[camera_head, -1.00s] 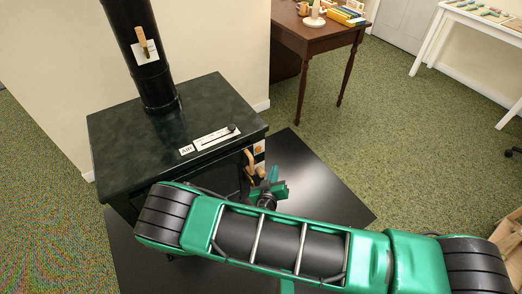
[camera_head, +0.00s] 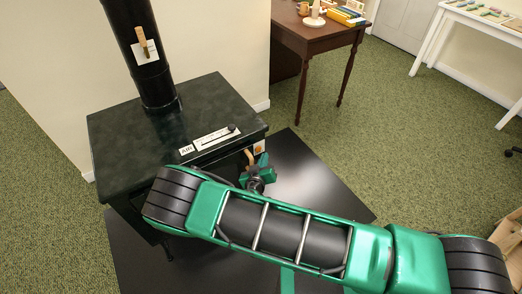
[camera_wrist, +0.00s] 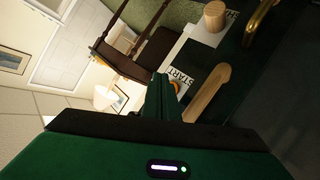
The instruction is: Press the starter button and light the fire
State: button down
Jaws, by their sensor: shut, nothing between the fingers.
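The dark green stove (camera_head: 215,95) stands left of centre in the head view. On its front right corner a white plate carries an orange button or knob (camera_head: 258,149). In the wrist view a "START" label (camera_wrist: 181,79) shows, with an orange button (camera_wrist: 174,88) beside it, partly hidden by my fingers. My gripper (camera_head: 258,168) is just in front of that corner; its shut, empty fingers (camera_wrist: 160,85) overlap the button's edge in the wrist view. Whether they touch it I cannot tell.
A wooden door handle (camera_wrist: 208,93) is close beside the fingers, with a round wooden knob (camera_wrist: 215,15) and a brass rail (camera_wrist: 262,18) farther along. An air slider (camera_head: 218,137) is on the stove top.

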jog(key=shift+w+a, duration=0.4)
jog(key=shift+w, duration=0.1)
jog(key=shift+w+a+r, duration=0.1)
jog(key=shift+w+a, duration=0.05)
dwell(1.8)
